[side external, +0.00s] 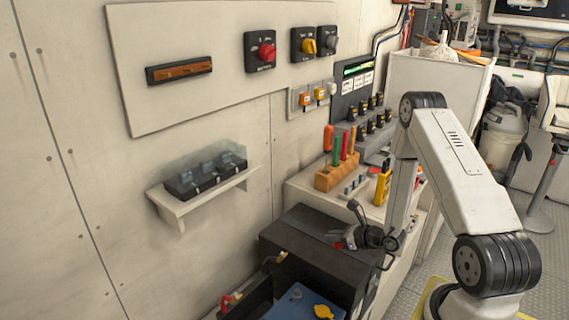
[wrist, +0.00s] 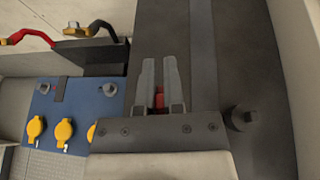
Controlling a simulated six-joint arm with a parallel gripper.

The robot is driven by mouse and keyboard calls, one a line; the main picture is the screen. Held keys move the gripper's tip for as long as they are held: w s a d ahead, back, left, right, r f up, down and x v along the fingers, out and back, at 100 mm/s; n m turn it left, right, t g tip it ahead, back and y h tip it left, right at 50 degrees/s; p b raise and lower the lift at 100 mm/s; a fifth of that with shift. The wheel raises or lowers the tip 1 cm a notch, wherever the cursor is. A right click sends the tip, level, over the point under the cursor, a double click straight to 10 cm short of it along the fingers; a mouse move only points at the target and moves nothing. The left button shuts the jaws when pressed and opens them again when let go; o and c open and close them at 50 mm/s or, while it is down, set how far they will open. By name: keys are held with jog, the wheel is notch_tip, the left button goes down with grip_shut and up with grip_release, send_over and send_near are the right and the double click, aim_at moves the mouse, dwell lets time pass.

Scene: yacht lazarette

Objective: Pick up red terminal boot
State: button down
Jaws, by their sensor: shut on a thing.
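My gripper (wrist: 160,82) is shut on the red terminal boot (wrist: 159,98), which shows as a small red patch between the two grey fingers in the wrist view. Most of the boot is hidden by the fingers. In the side view my gripper (side external: 345,240) is over the dark box lid, and a bit of red (side external: 338,245) shows at its tip. The dark lid (wrist: 240,60) fills the background behind the fingers in the wrist view. I cannot tell how far above the lid the boot is.
A blue battery (side external: 290,304) with yellow caps (wrist: 64,131) sits left of my gripper. A red cable (wrist: 25,36) and brass terminals lie beyond it. A wall shelf (side external: 195,197) holds a clear-covered black box. A tool block (side external: 338,176) stands on the bench behind.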

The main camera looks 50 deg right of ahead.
jog(key=shift+r, duration=2.35)
